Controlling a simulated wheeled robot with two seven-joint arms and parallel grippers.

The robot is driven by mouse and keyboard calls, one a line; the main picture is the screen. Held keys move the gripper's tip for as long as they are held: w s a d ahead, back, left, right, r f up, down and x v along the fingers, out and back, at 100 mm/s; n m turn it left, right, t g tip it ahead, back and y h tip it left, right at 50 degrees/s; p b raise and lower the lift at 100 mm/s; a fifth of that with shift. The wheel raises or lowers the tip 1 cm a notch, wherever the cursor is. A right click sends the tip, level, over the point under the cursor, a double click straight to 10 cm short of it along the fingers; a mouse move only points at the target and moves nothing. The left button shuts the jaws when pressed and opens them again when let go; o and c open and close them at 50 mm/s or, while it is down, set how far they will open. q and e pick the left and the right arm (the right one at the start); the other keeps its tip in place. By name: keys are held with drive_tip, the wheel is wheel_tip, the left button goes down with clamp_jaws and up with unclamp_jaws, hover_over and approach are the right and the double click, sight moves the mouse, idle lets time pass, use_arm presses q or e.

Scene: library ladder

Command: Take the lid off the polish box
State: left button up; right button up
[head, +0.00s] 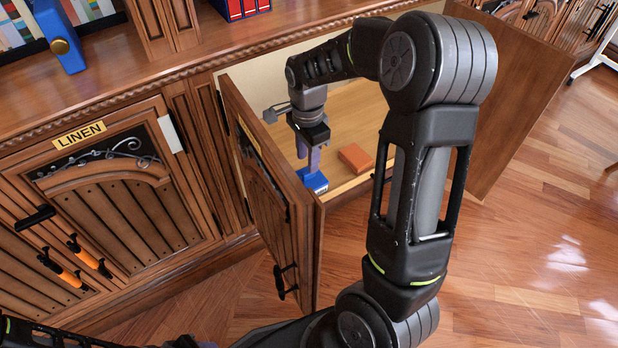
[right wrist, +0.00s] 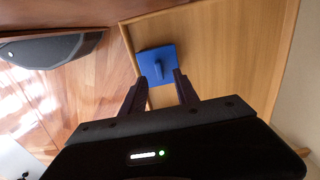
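The polish box (head: 314,181) is a small blue box on the light wood floor of the open cupboard, near its front edge. From above, in the right wrist view, its blue lid (right wrist: 150,55) shows a raised grip in the middle, and the lid appears to be on the box. My right gripper (head: 308,168) points down just above the box. In the right wrist view its two fingers (right wrist: 160,82) are apart, with the lid's grip between or just beyond the tips; I cannot tell whether they touch it. My left gripper is out of view.
A brown-orange block (head: 356,158) lies in the cupboard right of the box. The right door (head: 510,105) is swung wide. The LINEN cupboard (head: 110,190) is closed.

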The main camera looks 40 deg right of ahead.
sight(309, 176)
wheel_tip(309, 176, down, 5)
drive_tip(key=shift+s+d+r+b, duration=0.1)
drive_tip(key=shift+b, duration=0.65)
drive_tip(key=shift+c, duration=0.3)
clamp_jaws()
